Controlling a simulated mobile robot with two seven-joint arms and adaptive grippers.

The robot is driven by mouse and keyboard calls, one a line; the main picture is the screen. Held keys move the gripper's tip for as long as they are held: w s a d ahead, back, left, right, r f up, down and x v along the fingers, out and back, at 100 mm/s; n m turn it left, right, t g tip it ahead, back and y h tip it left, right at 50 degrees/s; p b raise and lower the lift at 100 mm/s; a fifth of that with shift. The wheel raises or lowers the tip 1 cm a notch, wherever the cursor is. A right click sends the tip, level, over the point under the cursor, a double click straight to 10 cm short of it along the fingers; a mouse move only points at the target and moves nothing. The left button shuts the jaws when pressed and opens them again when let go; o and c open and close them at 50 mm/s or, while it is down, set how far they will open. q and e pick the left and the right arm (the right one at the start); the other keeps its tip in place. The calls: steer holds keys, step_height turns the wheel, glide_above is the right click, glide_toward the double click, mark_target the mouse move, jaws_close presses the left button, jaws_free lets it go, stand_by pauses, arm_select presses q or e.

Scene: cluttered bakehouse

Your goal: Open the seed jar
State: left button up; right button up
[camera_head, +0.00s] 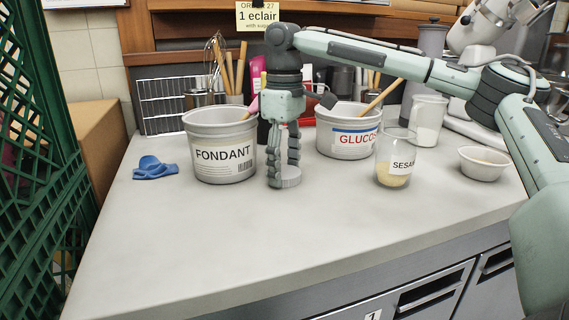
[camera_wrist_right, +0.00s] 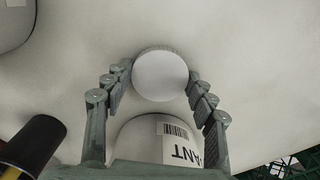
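The seed jar (camera_head: 393,168) is clear glass with a "SESAME" label and pale seeds at the bottom. It stands upright on the counter, and no lid shows on its top. My right gripper (camera_head: 284,176) points down left of the jar, in front of the red-labelled tub. Its fingers sit around a pale round lid (camera_head: 292,178), low at the counter surface. In the wrist view the lid (camera_wrist_right: 160,75) lies between the fingertips (camera_wrist_right: 160,77), which appear to touch it on both sides. Whether it rests on the counter is unclear. My left gripper is not in view.
A FONDANT tub (camera_head: 220,158) stands close left of my right gripper. A GLUCOSE tub (camera_head: 347,142) is behind, between gripper and jar. A blue cloth-like item (camera_head: 155,169) lies at left, a white bowl (camera_head: 484,164) at right. The front counter is clear.

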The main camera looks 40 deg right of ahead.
steer(key=shift+o, duration=2.3)
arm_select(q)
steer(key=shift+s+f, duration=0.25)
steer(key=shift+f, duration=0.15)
